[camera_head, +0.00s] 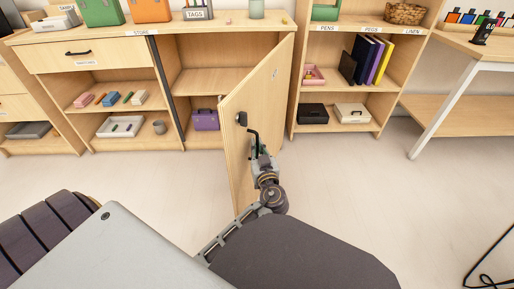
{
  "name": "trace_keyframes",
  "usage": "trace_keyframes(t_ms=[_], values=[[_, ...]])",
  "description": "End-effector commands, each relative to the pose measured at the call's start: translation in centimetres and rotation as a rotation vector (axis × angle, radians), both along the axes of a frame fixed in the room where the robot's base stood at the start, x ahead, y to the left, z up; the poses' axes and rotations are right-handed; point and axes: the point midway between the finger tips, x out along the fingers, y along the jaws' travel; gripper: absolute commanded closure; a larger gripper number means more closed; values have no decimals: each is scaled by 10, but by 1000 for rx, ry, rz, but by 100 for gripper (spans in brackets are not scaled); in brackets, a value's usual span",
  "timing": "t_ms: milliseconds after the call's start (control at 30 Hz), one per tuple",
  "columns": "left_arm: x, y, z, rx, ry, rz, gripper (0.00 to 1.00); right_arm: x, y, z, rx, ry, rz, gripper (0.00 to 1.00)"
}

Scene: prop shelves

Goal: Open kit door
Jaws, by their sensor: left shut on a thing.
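The kit door (262,92) is a light wooden cabinet door. It stands swung out from the cabinet, hinged on its right side, and the inside shows past its left edge. A black handle (251,131) is on its face, with a dark fitting (241,118) beside it. My left gripper (256,147) is at the door face, shut on the handle; the fingers are small and partly hidden. My right gripper is not in view.
A purple box (206,119) sits inside the open cabinet. Shelves with pink, black and white boxes stand to the right, near a white-legged table (445,108). Open shelves and a drawer (85,55) are at left. The floor (340,170) right of the door is clear.

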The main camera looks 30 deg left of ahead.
Motion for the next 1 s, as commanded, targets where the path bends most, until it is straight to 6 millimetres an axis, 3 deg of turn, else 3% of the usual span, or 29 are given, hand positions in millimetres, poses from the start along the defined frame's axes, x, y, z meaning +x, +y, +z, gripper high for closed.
trace_keyframes(t_ms=[267,300,433,1000], values=[[0,0,0,3,3,-1,100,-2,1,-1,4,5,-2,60],[0,0,0,2,2,-1,85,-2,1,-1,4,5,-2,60],[0,0,0,1,1,-1,69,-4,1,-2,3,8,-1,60],[-1,0,0,1,-1,-1,68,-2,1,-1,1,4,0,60]])
